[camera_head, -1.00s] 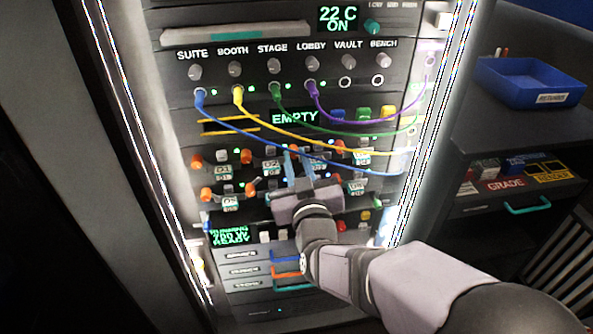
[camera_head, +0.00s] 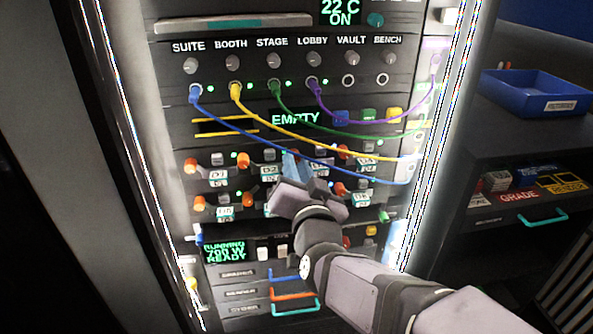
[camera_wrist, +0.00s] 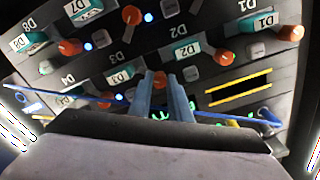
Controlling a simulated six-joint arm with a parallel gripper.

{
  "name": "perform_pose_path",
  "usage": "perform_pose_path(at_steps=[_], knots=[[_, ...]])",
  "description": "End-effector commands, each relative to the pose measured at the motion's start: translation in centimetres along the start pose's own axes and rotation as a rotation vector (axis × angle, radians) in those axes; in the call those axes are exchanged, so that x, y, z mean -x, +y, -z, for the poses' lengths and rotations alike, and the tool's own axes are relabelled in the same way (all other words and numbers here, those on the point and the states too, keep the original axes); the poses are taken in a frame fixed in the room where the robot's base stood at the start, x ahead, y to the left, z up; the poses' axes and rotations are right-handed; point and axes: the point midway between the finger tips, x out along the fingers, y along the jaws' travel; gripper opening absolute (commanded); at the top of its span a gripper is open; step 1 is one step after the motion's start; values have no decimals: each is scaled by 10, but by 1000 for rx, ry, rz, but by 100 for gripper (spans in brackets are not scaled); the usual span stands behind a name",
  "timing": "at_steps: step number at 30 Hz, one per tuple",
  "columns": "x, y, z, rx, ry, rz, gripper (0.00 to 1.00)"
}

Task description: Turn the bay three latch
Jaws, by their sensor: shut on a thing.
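The bay three latch is an orange knob (camera_wrist: 160,80) beside the cyan plate (camera_wrist: 120,76) and the D3 lettering in the wrist view. My gripper (camera_wrist: 162,82) has its two blue-grey fingers on either side of this knob and is shut on it. In the head view my gripper (camera_head: 291,158) reaches the upper row of bays from below, its body tilted down to the right. The gripper hides most of bay three there, so I cannot tell the latch's exact angle.
Neighbouring orange latches stand close by, at D2 (camera_wrist: 223,57) and D4 (camera_wrist: 103,97). Blue (camera_head: 270,142), yellow, green and purple cables hang across the panel above and near the gripper. A blue tray (camera_head: 530,92) sits on the right side.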

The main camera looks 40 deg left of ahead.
Motion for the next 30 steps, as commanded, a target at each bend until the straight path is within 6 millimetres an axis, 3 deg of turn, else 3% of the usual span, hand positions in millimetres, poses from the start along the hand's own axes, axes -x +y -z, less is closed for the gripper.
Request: perform_pose_path(at_steps=[14, 15, 17, 30], knots=[[0, 0, -1, -17, -2, -1, 0], [0, 0, -1, -17, -2, -1, 22], [0, 0, -1, -16, -2, -1, 36], [6, 0, 0, -15, -1, 0, 36]])
